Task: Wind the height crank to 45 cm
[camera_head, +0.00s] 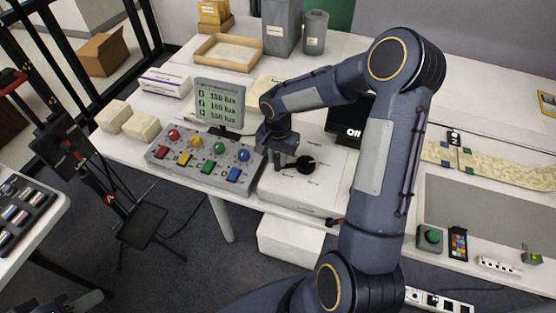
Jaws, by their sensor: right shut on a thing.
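A black round hub (306,164), which looks like the height crank, sits on top of a white box (325,190) on the table. My right gripper (283,159) points down just left of the hub, above the box top. It is shut on a small piece there, seemingly the crank's handle; the fingers mostly hide it. No height reading in cm is legible. My left gripper is not in view.
A grey panel with coloured knobs and buttons (205,160) stands close left of the box, with a lit screen (219,103) behind it. Grey containers (283,28) and a wooden tray (228,53) are at the back. A grey mat (480,215) lies at right.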

